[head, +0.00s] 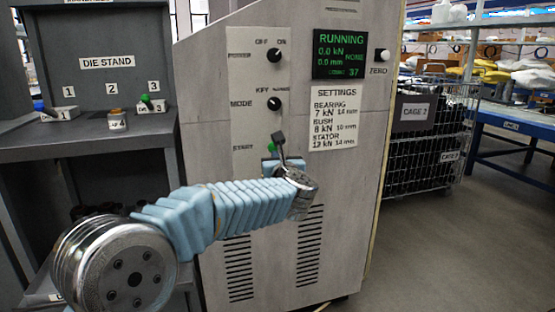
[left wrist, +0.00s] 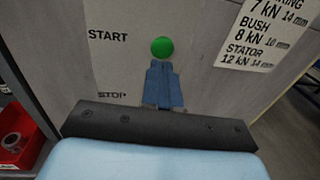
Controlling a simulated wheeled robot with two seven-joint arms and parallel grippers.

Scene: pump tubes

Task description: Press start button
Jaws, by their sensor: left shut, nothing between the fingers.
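The green start button (head: 273,148) is on the grey machine panel, beside the START label (head: 243,147). My left gripper (head: 276,158) is at the panel by the button and hides part of it in the head view. In the left wrist view the round green button (left wrist: 162,47) shows just beyond the blue fingertips (left wrist: 162,64). The fingers are shut together with nothing between them. I cannot tell whether they touch the button. The green display (head: 340,54) reads RUNNING, 0.0 kN. My right gripper is not in view.
OFF/ON and MODE knobs (head: 274,104) sit above the button. A settings sheet (head: 334,117) is to its right, and a STOP label (left wrist: 112,95) lies below START. The die stand (head: 105,65) is at left. Wire cages (head: 432,135) and open floor are at right.

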